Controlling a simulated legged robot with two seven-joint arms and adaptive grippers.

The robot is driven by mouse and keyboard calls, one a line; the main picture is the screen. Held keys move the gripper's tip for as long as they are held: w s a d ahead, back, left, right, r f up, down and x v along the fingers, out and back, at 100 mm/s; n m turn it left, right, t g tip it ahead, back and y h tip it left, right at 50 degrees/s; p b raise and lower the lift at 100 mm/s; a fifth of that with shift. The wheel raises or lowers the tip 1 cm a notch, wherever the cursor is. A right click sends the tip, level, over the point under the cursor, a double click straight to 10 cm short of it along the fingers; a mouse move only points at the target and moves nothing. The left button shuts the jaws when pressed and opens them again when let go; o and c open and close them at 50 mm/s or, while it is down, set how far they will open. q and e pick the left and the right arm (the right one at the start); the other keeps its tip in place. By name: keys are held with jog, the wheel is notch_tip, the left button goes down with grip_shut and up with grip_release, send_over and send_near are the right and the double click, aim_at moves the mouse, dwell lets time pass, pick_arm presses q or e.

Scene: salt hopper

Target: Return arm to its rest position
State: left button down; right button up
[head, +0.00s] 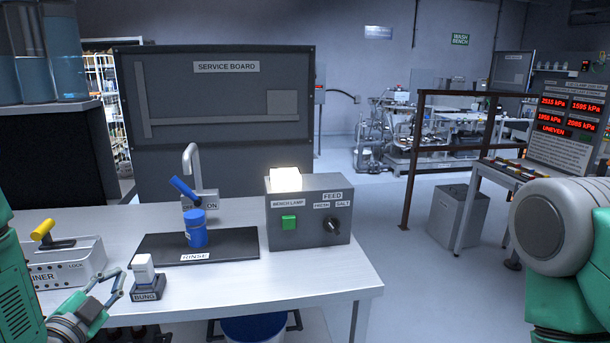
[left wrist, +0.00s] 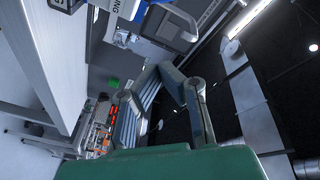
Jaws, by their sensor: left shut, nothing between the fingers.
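My left gripper (head: 116,283) is low at the left of the head view, beside the bench's front left part. Its fingers are shut with nothing between them. They also show in the left wrist view (left wrist: 160,70), their tips together and empty. My left arm's green link shows at the left edge of the head view. My right arm (head: 570,240) is at the lower right; its gripper is out of view. Just right of the left gripper stands a white bung (head: 143,268) in a dark block labelled BUNG.
A blue cup (head: 196,229) stands on the dark RINSE mat (head: 225,245) by a tap with a blue lever. A grey FEED box (head: 309,213) with a lit lamp stands right. A holder with a yellow handle (head: 43,230) is left. The bench's front right (head: 300,275) is clear.

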pick_arm(q)
jog(key=s+d+f+n+g+b, duration=0.1)
jog(key=s+d+f+n+g, duration=0.2)
jog(key=f, duration=0.4)
jog(key=s+d+f+n+g+b, duration=0.1)
jog(key=s+d+f+g, duration=0.2)
jog(key=s+f, duration=0.3)
jog(key=s+d+f+n+g+b, duration=0.1)
jog(key=s+d+f+g, duration=0.2)
jog(key=f, duration=0.5)
jog(key=s+d+f+n+g+b, duration=0.1)
jog(key=s+f+g, duration=0.3)
jog(key=s, duration=0.6)
jog(key=s+d+f+n+g, duration=0.3)
jog(key=s+f+g, duration=0.1)
jog(key=s, duration=0.6)
jog(key=shift+d+f+n+y+b, duration=0.2)
jog(key=shift+f+n+y+b, duration=0.1)
jog(key=shift+f+n+b, duration=0.1)
pick_arm(e)
jog(key=f, duration=0.5)
jog(key=shift+w+d+f, duration=0.1)
jog(key=shift+d, duration=0.3)
pick_arm(q)
jog(key=shift+d+r, duration=0.15)
jog(key=shift+d, duration=0.15)
pick_arm(e)
jog(key=shift+d, duration=0.3)
